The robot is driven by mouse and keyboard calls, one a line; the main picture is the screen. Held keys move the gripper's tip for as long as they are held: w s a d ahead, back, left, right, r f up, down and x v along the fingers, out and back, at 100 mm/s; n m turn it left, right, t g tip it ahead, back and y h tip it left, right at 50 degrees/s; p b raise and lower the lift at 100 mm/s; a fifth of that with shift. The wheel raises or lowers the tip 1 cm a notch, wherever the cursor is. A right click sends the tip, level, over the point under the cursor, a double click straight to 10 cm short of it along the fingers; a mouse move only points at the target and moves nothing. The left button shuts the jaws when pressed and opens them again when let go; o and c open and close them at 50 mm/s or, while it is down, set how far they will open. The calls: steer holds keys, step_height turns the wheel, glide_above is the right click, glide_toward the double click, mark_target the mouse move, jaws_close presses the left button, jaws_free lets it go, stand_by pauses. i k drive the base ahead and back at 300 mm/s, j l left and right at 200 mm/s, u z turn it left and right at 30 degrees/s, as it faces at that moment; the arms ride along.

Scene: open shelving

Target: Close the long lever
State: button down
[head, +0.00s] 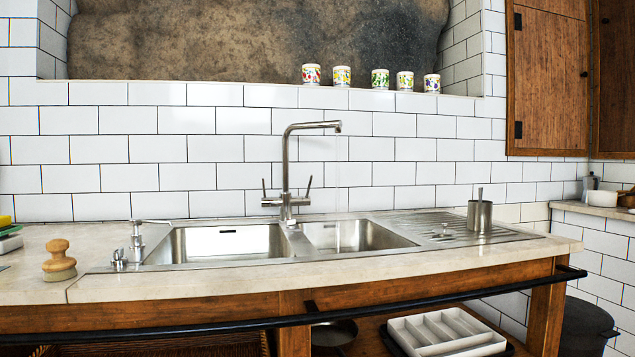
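A tall metal faucet (285,160) stands behind the double sink, its spout bent to the right. It has a lever on its left side (264,188) and a lever on its right side (308,187). Both levers point upward; the right one leans outward to the right. I cannot tell clearly which of them is longer. A thin stream of water (338,180) falls from the spout into the right basin (358,236). My gripper is not in this view.
The left basin (225,243) is empty. A soap dispenser (137,242) and a wooden brush (59,260) stand at the left; a metal cup (480,216) stands on the drainboard. A dark rail (400,305) runs along the counter front. Several patterned cups line the ledge above.

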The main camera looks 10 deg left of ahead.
mark_target(306, 200)
steer(key=k+j, duration=0.1)
steer(key=j, duration=0.3)
steer(key=k+j, duration=0.1)
steer(key=j, duration=0.3)
steer(key=k+j+u, duration=0.1)
steer(key=j, duration=0.3)
steer(key=k+j, duration=0.1)
steer(key=j, duration=0.3)
